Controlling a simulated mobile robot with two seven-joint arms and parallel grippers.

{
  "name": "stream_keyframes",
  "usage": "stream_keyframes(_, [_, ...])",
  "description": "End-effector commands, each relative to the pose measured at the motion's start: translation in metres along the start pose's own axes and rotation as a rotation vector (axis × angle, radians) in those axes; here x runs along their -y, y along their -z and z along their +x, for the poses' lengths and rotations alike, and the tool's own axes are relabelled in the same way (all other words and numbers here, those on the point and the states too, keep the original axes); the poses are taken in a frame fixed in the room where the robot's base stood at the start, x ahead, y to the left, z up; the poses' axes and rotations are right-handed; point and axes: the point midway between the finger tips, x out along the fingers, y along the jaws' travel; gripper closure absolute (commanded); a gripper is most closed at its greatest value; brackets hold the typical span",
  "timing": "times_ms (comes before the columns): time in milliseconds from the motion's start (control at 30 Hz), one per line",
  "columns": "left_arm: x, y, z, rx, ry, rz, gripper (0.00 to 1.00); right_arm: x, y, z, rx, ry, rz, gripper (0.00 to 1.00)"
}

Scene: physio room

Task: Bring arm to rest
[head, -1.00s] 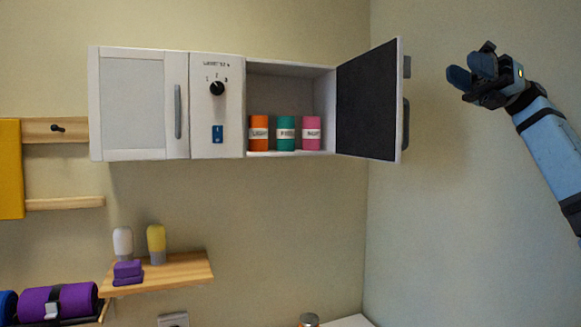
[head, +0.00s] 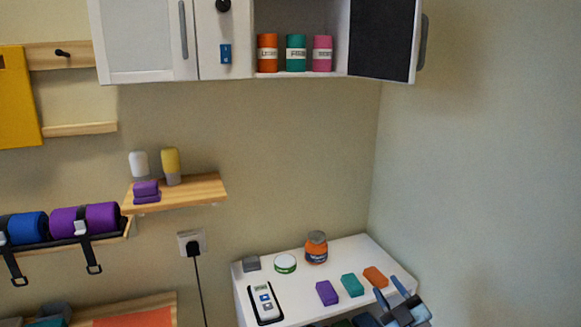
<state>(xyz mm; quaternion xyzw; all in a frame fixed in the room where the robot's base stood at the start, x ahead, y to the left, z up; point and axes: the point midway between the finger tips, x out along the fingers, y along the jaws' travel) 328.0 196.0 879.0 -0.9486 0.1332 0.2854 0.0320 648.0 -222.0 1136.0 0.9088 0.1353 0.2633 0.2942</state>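My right gripper (head: 391,293) is at the bottom right, in front of the right end of a white-topped table (head: 330,284). Its two blue fingers point up in the picture with a gap between them, and nothing shows between them. The fingers overlap the table's edge in the picture, close to an orange block (head: 375,277); I cannot tell whether they touch anything. Most of my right arm is out of view below. My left gripper is not in view.
A wall cabinet (head: 150,45) has its right door (head: 383,38) open over several cans. The tabletop holds a jar (head: 316,247), a round tin (head: 285,263), a handheld device (head: 265,303) and small blocks. A wooden shelf (head: 200,188) is left. The right wall (head: 490,170) is bare.

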Motion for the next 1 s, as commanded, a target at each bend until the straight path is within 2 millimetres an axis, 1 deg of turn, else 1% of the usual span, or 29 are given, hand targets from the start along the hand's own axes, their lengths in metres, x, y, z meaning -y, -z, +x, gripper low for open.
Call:
stream_keyframes(33, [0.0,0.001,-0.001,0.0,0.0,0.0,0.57,0.026,-0.009,-0.032,0.089,0.018,0.07,0.61])
stream_keyframes(67, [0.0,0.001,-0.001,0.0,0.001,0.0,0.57,0.038,-0.013,-0.048,0.14,0.027,0.107,0.61])
stream_keyframes(100, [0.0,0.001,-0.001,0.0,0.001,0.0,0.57,0.055,-0.018,-0.072,0.209,0.039,0.159,0.61])
stream_keyframes(167, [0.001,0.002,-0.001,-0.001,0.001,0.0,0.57,0.079,-0.023,-0.107,0.313,0.057,0.233,0.61])
stream_keyframes(200, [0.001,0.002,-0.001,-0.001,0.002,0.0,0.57,0.094,-0.025,-0.132,0.384,0.069,0.283,0.61])
stream_keyframes(233, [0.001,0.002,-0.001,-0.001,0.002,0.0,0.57,0.105,-0.025,-0.15,0.437,0.079,0.32,0.61])
stream_keyframes(267, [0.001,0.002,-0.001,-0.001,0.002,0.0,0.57,0.117,-0.025,-0.17,0.49,0.089,0.358,0.61])
stream_keyframes(300, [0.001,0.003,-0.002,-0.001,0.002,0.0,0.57,0.131,-0.023,-0.194,0.56,0.101,0.404,0.61])
stream_keyframes(367, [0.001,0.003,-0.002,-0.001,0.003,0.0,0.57,0.149,-0.019,-0.231,0.662,0.119,0.472,0.61])
stream_keyframes(400, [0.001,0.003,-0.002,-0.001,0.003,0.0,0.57,0.161,-0.015,-0.254,0.726,0.13,0.513,0.61])
stream_keyframes(500, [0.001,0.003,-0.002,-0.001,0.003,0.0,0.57,0.181,-0.003,-0.302,0.86,0.153,0.596,0.61])
stream_keyframes(600, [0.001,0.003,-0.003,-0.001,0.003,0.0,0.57,0.194,0.008,-0.333,0.951,0.167,0.654,0.61])
stream_keyframes(700, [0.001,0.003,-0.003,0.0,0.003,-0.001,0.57,0.201,0.014,-0.351,1.001,0.176,0.684,0.61])
stream_keyframes(800, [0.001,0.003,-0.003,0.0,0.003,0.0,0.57,0.202,0.016,-0.355,1.016,0.179,0.693,0.61])
stream_keyframes(1000, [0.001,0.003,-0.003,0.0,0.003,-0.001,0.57,0.203,0.016,-0.355,1.015,0.179,0.692,0.61])
